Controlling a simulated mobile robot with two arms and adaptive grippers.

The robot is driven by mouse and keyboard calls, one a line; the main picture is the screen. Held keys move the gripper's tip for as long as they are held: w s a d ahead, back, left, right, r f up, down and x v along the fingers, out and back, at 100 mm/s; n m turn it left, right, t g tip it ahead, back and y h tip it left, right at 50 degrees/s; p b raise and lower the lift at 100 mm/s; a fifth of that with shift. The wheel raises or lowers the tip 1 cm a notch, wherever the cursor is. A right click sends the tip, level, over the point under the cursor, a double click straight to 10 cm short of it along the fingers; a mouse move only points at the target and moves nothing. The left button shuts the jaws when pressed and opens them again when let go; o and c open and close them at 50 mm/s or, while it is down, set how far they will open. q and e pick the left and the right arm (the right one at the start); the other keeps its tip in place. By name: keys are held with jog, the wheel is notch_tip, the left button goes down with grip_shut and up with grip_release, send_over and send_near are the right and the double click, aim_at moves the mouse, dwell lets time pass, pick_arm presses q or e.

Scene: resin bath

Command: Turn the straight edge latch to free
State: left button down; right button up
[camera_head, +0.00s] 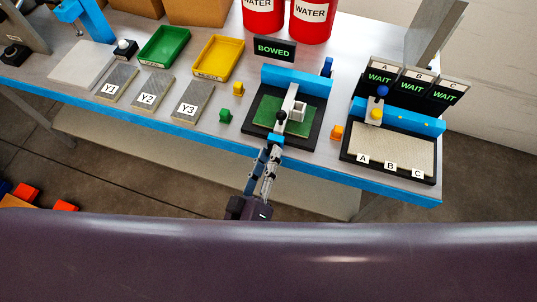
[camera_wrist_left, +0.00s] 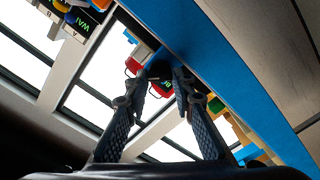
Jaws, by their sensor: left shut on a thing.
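The station under the BOWED sign (camera_head: 274,49) has a black frame, a green plate (camera_head: 266,113) and a blue bar (camera_head: 297,80) along its back. A pale straight-edge carriage (camera_head: 293,103) stands over the plate, with a dark knob (camera_head: 281,116) at its front. My left gripper (camera_head: 275,144) reaches up from below to the station's front. In the left wrist view its fingertips (camera_wrist_left: 160,76) close around a dark rounded part (camera_wrist_left: 158,68). I cannot tell which way the latch is turned. My right gripper is out of view.
To the right stands a station with three WAIT displays (camera_head: 411,87) and a pale tray (camera_head: 392,150). Green (camera_head: 164,46) and yellow (camera_head: 218,57) trays and labelled plates lie left. Small yellow, green and orange blocks sit nearby. The blue table edge (camera_head: 385,187) runs in front.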

pick_arm(q)
jog(key=n+b, duration=0.1)
jog(key=n, duration=0.7)
jog(key=shift+f+n, duration=0.1)
jog(key=shift+n, duration=0.3)
dwell(0.3)
jog(key=c, duration=1.6)
grip_release()
jog(key=shift+s, duration=0.1)
jog(key=v, duration=1.2)
